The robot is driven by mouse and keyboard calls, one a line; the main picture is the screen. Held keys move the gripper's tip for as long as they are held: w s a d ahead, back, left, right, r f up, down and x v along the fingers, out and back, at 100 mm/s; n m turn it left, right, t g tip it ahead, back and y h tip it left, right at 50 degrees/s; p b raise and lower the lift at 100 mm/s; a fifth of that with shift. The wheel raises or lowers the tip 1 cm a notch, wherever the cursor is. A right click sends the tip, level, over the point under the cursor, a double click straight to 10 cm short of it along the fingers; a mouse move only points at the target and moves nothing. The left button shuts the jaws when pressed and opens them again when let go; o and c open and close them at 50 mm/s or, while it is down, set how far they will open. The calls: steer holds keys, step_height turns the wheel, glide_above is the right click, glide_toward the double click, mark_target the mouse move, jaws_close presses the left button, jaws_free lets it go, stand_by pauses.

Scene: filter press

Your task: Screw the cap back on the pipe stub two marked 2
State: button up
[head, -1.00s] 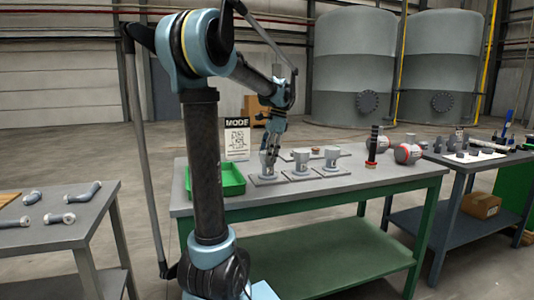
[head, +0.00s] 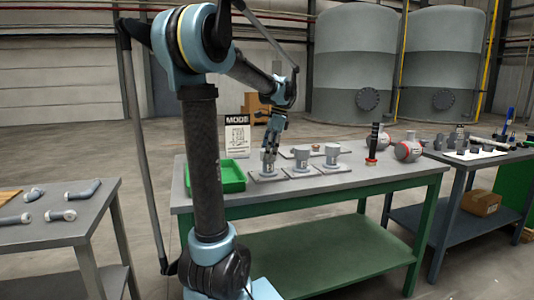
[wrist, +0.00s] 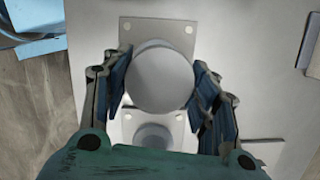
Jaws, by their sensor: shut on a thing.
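Three grey pipe stubs on square plates stand in a row on the green-legged table: left (head: 268,168), middle (head: 303,161) and right (head: 331,158). My gripper (head: 269,152) points down over the left one. In the wrist view my gripper (wrist: 160,85) is shut on a round grey cap (wrist: 160,78), one finger pad on each side. A square plate with bolt holes (wrist: 129,27) lies under the cap. The stub beneath is hidden by the cap, so I cannot tell how far the cap is seated. No number is readable on any stub.
A smaller grey round part (wrist: 153,134) shows close below the cap in the wrist view. A green tray (head: 231,177) is left of the stubs, with a MODE sign (head: 237,134) behind. A black-and-red upright tool (head: 373,145) stands to the right.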

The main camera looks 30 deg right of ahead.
steer(key=shift+w+m+t, duration=0.1)
steer(key=shift+m+t, duration=0.2)
steer(key=shift+m, duration=1.2)
steer(key=shift+r, duration=0.1)
steer(key=m+h, duration=0.1)
steer(key=m, duration=0.3)
steer(key=shift+d+m+t, duration=0.1)
steer(key=shift+m+t, duration=0.3)
steer(key=shift+m, duration=0.4)
steer(key=m+h, duration=0.1)
steer(key=m, duration=0.3)
steer(key=shift+h, duration=0.3)
steer(key=m+h, duration=0.1)
steer(key=m, duration=0.3)
steer(key=shift+m, duration=0.4)
